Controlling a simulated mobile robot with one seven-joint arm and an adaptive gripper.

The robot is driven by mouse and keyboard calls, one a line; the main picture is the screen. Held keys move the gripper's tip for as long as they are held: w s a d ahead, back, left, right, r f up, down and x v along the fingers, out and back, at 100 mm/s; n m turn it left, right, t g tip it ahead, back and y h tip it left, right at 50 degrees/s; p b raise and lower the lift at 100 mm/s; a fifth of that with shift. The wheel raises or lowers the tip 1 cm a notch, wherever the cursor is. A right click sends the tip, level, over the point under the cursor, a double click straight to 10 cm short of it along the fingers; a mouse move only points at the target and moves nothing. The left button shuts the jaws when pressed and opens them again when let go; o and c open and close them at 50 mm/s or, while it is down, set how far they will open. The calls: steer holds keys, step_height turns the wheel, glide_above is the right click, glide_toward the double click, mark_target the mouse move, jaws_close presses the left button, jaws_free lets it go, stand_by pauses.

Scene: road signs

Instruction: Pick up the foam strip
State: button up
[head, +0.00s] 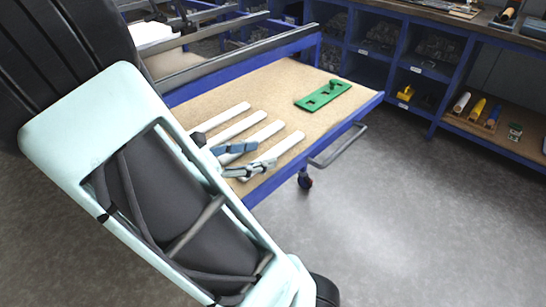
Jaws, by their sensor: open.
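Several white strips (288,144), which look like the foam strips, lie side by side on the brown top of a blue-framed cart (285,80). They run slantwise, and their far ends are in plain view. My gripper (264,156) is open at the near ends of the two strips closest to the cart's front edge. Its two grey-blue fingers are apart and overlap those strips in the picture. I cannot tell whether they touch a strip or hover above. My gripper and arm hide part of the near ends. No strip is seen held.
A green plate (318,98) with holes and a knob lies at the cart's far right. Bare cart top lies between it and the strips. A push handle (340,147) juts from the cart's right edge. Blue shelving (400,60) stands behind, with open grey floor before it.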

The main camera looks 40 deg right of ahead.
mark_target(272, 153)
steer(key=x, duration=0.3)
steer(key=shift+w+d+f+b, duration=0.1)
steer(key=shift+w+f+b, duration=0.1)
steer(key=shift+b, duration=0.15)
steer(key=shift+c, duration=0.2)
steer(key=shift+s, duration=0.1)
steer(key=c, duration=0.9)
